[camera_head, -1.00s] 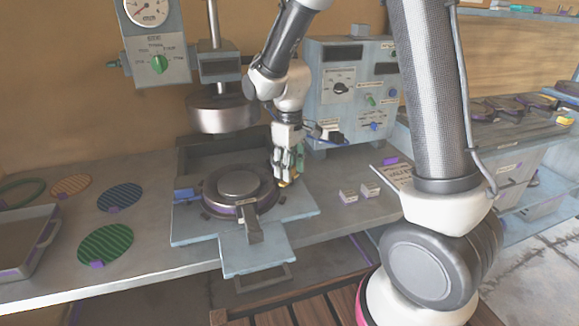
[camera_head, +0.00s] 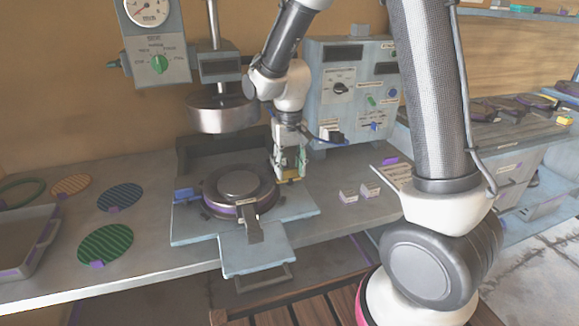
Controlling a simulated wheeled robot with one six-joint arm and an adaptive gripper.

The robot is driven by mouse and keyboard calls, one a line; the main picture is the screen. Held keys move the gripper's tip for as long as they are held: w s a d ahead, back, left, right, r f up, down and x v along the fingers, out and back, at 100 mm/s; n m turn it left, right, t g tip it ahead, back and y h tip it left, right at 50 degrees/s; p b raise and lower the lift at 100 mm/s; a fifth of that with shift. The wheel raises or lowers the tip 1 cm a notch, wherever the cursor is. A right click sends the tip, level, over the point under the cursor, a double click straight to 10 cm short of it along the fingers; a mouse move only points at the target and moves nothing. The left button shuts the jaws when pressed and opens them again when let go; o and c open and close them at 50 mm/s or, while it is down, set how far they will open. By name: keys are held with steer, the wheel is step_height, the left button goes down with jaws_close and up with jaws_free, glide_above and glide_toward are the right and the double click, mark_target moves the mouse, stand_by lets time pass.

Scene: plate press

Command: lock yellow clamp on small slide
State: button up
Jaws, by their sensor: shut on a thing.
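The small slide (camera_head: 252,251) is the pale blue plate with a front handle, sticking out from the press base. A round dark mould with a purple edge (camera_head: 240,191) sits on the press base behind it. My gripper (camera_head: 289,175) points down at the right side of the press base. It is shut on the yellow clamp (camera_head: 290,180), of which only a small yellow part shows between and below the fingers. A blue clamp (camera_head: 184,194) stands at the left side of the base. The yellow clamp's exact lock position cannot be made out.
The press head (camera_head: 221,113) hangs above the mould. A control box (camera_head: 345,90) stands behind my gripper. Round coloured plates (camera_head: 105,243) and a grey tray (camera_head: 27,240) are on the left.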

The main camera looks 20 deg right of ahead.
mark_target(290, 169)
stand_by(0.4)
steer(key=o, duration=1)
steer(key=shift+r, duration=0.1)
step_height(290, 169, up, 12)
steer(key=shift+f, duration=0.1)
